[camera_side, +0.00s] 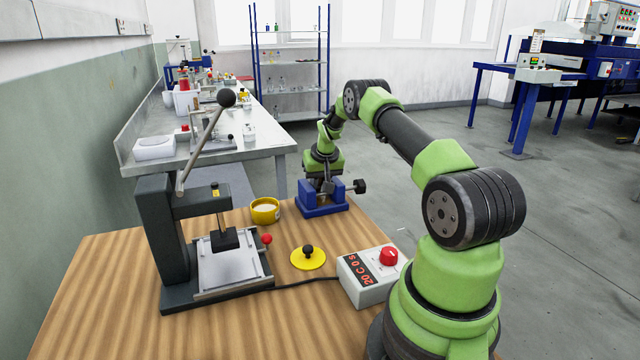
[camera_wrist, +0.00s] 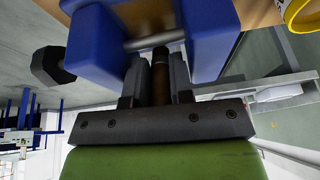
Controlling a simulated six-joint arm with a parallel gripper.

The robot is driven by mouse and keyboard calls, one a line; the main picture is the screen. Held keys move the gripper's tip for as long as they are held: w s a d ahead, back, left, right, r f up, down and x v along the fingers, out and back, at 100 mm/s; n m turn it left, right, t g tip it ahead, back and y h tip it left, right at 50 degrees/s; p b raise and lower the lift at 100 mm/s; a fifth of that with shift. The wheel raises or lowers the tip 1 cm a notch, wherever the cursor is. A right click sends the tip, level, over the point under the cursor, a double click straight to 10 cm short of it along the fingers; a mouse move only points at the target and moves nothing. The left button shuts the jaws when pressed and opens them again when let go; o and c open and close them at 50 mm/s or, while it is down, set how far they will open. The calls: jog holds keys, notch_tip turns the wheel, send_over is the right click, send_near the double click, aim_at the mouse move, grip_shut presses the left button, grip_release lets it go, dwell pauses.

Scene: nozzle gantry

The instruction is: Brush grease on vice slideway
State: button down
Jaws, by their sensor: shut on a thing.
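The blue vice (camera_side: 322,207) stands at the far edge of the wooden table in the side view. It fills the upper part of the wrist view (camera_wrist: 95,45), with its steel slideway bar (camera_wrist: 150,41) between the blue blocks. My gripper (camera_side: 327,185) is down at the vice. In the wrist view my gripper (camera_wrist: 159,72) is shut on a brush (camera_wrist: 158,88), whose brown handle shows between the fingers. The brush's dark end is close to the bar; I cannot tell whether it touches. The yellow tin (camera_side: 265,211) stands open left of the vice, with pale contents.
A yellow lid with a black knob (camera_side: 308,259) lies on the table (camera_side: 110,290). A lever press (camera_side: 165,230) stands at left. A control box with a red button (camera_side: 365,277) is near my base. The vice's black handle knob (camera_side: 360,186) sticks out right.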

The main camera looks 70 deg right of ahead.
jog(key=shift+r, duration=2.75)
jog(key=shift+r, duration=1.5)
jog(key=w+a+r+n+t+y, duration=0.1)
jog(key=w+a+r+n, duration=0.15)
jog(key=a, duration=0.45)
jog(key=w+a+r+n, duration=0.1)
jog(key=a+r+n, duration=0.15)
jog(key=a, duration=0.35)
jog(key=s+a+r+n+y, duration=0.1)
jog(key=s+a+n, duration=0.1)
jog(key=a, duration=0.9)
jog(key=s+a+r+n+y, duration=0.1)
jog(key=s+a, duration=0.3)
jog(key=a, duration=0.8)
jog(key=shift+r+n, duration=0.65)
jog(key=shift+n, duration=0.25)
